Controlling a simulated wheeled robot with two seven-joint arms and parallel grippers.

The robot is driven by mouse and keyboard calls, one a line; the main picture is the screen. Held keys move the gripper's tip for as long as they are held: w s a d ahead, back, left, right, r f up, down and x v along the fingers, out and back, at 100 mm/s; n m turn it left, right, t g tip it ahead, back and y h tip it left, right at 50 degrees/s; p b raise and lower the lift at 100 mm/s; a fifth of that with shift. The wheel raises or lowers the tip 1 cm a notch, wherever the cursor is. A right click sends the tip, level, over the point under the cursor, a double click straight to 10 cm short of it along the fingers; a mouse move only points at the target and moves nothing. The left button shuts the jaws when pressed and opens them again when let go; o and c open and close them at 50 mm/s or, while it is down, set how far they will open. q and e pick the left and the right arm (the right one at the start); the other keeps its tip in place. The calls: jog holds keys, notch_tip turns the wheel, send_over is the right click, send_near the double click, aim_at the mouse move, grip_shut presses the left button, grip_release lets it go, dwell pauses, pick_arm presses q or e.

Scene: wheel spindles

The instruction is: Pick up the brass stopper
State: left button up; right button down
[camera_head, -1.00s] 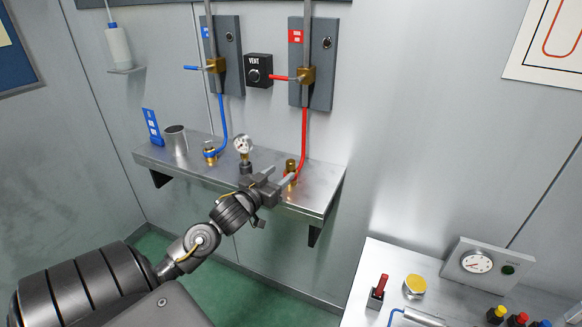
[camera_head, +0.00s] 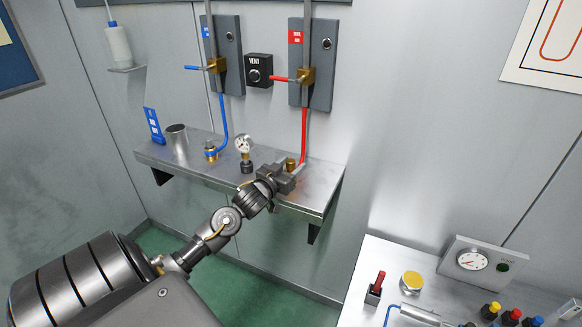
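A small brass piece (camera_head: 290,163) that looks like the brass stopper stands on the metal shelf (camera_head: 325,180), by the lower end of the red hose. My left gripper (camera_head: 295,172) reaches in from the lower left and is right at this piece, in front of its lower part. The fingers are small and overlap the piece, so I cannot tell whether they touch it or how far apart they are. My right gripper is not in view.
A gauge (camera_head: 244,146) and a metal cup (camera_head: 177,138) also stand on the shelf. The red hose (camera_head: 304,130) comes down close beside my gripper. A bench (camera_head: 355,290) with a yellow-topped piece (camera_head: 412,281) and other items is at lower right.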

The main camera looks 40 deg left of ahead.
pick_arm(q)
jog(key=c, duration=1)
jog(key=shift+r, duration=0.1)
jog(key=shift+r, duration=0.3)
notch_tip(320, 180, up, 2)
jog(key=shift+r+b, duration=0.1)
jog(key=shift+b, duration=0.6)
jog(key=s+d+r, duration=0.1)
jog(key=s+r, duration=0.2)
jog(key=s, duration=0.1)
jog(key=s+r, duration=0.3)
jog(key=s, duration=0.2)
jog(key=s+d+r, duration=0.1)
jog(key=s+r, duration=0.3)
jog(key=shift+s+d, duration=0.35)
jog(key=shift+s, duration=0.05)
